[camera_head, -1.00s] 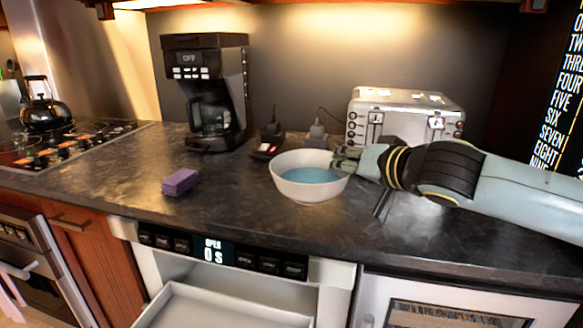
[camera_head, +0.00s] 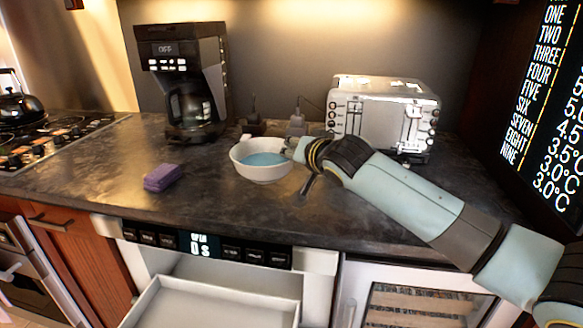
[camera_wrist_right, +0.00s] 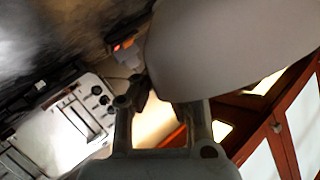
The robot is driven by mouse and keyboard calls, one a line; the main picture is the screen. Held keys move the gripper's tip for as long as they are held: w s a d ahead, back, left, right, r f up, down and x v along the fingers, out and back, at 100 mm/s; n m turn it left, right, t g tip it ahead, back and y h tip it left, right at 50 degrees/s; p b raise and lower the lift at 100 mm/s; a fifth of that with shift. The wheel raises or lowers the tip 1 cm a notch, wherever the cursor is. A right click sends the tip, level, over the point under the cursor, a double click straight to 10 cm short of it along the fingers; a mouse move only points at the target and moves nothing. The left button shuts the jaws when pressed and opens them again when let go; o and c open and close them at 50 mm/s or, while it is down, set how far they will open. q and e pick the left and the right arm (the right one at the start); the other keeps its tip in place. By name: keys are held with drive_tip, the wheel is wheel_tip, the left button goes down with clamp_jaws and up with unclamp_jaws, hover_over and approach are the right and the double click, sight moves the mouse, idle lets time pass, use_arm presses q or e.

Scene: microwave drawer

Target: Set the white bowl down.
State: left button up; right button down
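The white bowl (camera_head: 262,174) is upright, with blue liquid inside, on or just above the dark countertop left of the toaster. I cannot tell whether its base touches the counter. My right gripper (camera_head: 293,147) is at the bowl's right rim and appears shut on it. In the right wrist view, the bowl's pale wall (camera_wrist_right: 225,45) fills the upper right, against the fingers (camera_wrist_right: 158,108). The exact finger contact is partly hidden. My left gripper is not in view.
A toaster (camera_head: 385,112) stands right of the bowl, and a coffee maker (camera_head: 187,85) behind left. A purple sponge (camera_head: 163,177) lies to the left, with bare counter (camera_head: 205,190) between. The microwave drawer (camera_head: 215,305) is open below. A stove (camera_head: 50,142) is far left.

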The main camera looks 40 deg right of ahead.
drive_tip(key=shift+w+a+f, duration=0.1)
drive_tip(key=shift+f, duration=0.95)
drive_tip(key=shift+w+f, duration=0.1)
drive_tip(key=shift+f, duration=0.9)
drive_tip(key=shift+f, duration=0.15)
drive_tip(key=c, duration=1.5)
unclamp_jaws()
drive_tip(key=shift+s, duration=0.1)
drive_tip(key=v, duration=1.2)
